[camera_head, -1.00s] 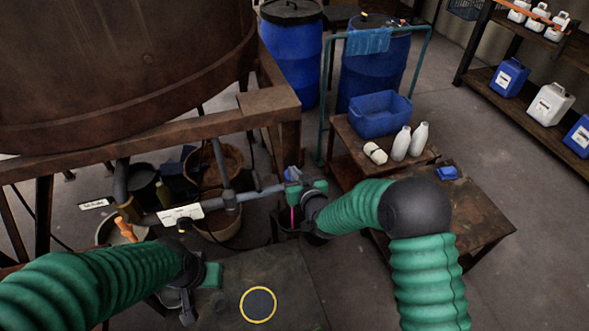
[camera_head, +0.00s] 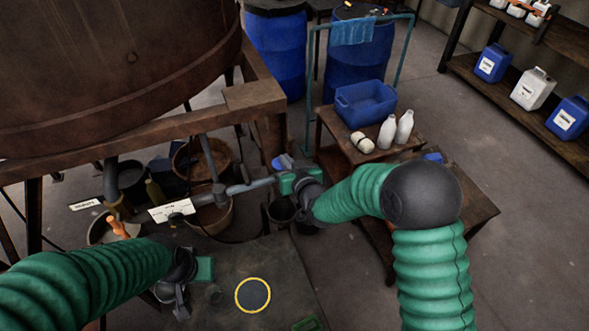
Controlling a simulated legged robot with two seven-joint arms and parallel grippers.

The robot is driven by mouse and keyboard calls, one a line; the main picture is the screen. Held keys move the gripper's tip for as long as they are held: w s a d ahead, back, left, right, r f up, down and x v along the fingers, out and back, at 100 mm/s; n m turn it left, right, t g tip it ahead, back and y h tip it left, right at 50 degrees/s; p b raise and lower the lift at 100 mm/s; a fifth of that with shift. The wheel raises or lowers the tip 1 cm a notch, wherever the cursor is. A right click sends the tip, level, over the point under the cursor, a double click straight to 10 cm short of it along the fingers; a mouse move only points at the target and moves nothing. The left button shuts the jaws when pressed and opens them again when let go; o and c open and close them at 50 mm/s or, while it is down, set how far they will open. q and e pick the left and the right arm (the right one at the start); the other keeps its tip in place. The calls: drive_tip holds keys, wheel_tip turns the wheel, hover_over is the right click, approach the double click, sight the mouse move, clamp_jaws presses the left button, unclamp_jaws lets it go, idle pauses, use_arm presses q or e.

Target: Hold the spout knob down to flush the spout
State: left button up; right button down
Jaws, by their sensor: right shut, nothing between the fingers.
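A grey pipe (camera_head: 247,186) with a white label (camera_head: 172,210) runs right to the spout end. A small blue part, which looks like the spout knob (camera_head: 283,162), shows just above and behind my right gripper (camera_head: 288,180). The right gripper is shut with nothing between its green fingers, right at the spout end. It hides most of the spout, and I cannot tell whether it touches the knob. A dark bucket (camera_head: 281,212) stands below. My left gripper (camera_head: 206,268) is over the dark platform at lower left; its finger gap is not clear.
The dark platform (camera_head: 285,270) bears a yellow-ringed disc (camera_head: 253,295). An orange-handled tool (camera_head: 118,228) stands in a pot at left. A wooden bench (camera_head: 340,137) with a blue tub (camera_head: 365,103) and white bottles is beyond my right arm. A rusty vat (camera_head: 110,65) fills upper left.

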drive_tip(key=v, duration=0.6)
drive_tip(key=shift+s+r, duration=0.2)
drive_tip(key=shift+w+d, duration=0.1)
